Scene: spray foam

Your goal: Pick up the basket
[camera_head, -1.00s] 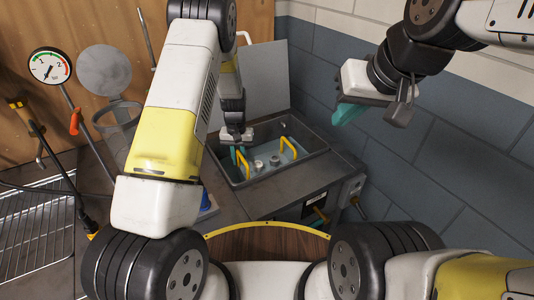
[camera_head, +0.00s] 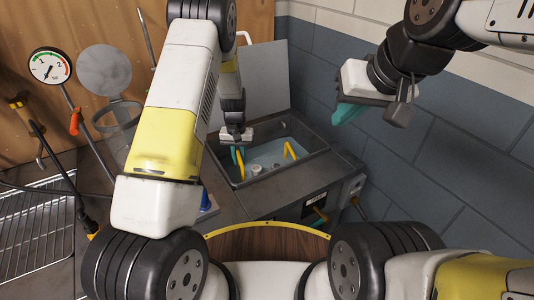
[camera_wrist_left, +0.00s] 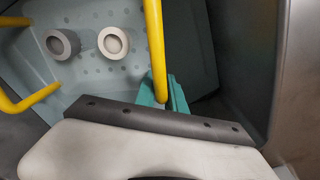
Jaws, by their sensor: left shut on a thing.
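The basket (camera_head: 265,158) is light blue and perforated, with two yellow handles, and sits in the grey tank's opening at the centre. Two round pale pieces show in it. In the left wrist view the basket (camera_wrist_left: 75,80) fills the upper left. My left gripper (camera_head: 238,155) reaches down at the basket's left side. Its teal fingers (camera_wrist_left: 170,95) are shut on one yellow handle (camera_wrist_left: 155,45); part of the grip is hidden. The other yellow handle (camera_head: 289,150) is free at the right. My right gripper (camera_head: 350,112) is raised at the upper right, away from the basket; its finger gap is unclear.
The grey tank (camera_head: 322,168) has walls close around the basket and an upright lid (camera_head: 262,80) behind it. A brick wall (camera_head: 440,150) stands at the right. A gauge (camera_head: 50,66), a round grey holder (camera_head: 104,70) and a wire rack (camera_head: 38,225) are at the left.

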